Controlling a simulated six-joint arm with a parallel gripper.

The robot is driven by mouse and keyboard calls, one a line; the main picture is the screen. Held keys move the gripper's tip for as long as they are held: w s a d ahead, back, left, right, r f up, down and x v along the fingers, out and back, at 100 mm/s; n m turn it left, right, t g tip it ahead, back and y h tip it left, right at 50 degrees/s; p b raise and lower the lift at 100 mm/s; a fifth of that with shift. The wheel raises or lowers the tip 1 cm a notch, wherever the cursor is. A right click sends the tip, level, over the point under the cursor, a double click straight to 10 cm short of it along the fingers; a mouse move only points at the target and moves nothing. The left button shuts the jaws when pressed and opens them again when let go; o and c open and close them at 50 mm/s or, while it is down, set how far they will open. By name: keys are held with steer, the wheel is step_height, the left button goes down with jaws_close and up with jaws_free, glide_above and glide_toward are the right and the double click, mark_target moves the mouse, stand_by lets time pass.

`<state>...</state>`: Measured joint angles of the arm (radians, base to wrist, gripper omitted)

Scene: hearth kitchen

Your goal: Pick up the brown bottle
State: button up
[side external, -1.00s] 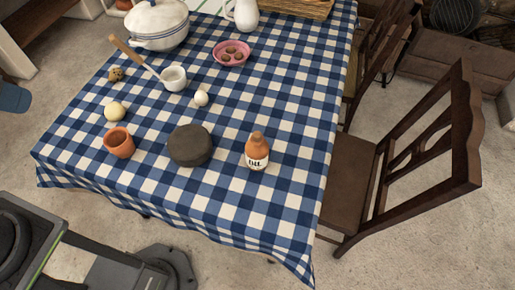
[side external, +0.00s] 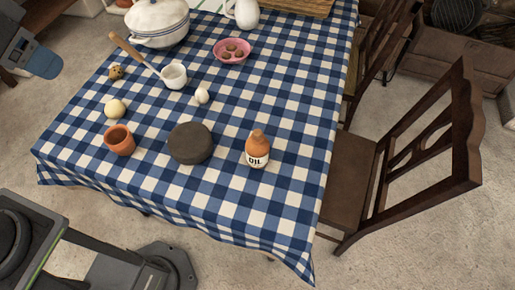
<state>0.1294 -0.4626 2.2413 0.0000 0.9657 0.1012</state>
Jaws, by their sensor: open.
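The brown bottle (side external: 257,150) stands upright on the checked tablecloth near the table's right front part. It has a stopper-like top and a white label reading "OIL". My gripper (side external: 42,62) shows only in part at the upper left edge, as a grey body with a blue end. It is open, off the table's left side, and far from the bottle. Nothing shows held in it. Nothing hides the bottle.
A dark round block (side external: 190,143) stands left of the bottle, with a terracotta cup (side external: 120,140) further left. A wooden chair (side external: 400,165) stands at the right.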

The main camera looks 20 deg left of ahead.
steer(key=w+d+m+g, duration=0.2)
steer(key=w+d+m, duration=0.2)
steer(key=w+d, duration=0.4)
steer(key=m+g, duration=0.3)
steer(key=m, duration=0.4)
glide_above(257, 132)
step_height(257, 132, down, 13)
steer(key=shift+y, duration=0.3)
steer(key=f, duration=0.8)
steer(key=shift+s+d+f, duration=0.2)
steer(key=shift+s, duration=0.05)
steer(key=shift+w+a+f, duration=0.15)
steer(key=shift+f, duration=1.3)
steer(key=shift+w+a+f, duration=0.1)
steer(key=shift+f, duration=1.35)
steer(key=shift+c, duration=0.2)
jaws_close()
steer(key=shift+r, duration=0.1)
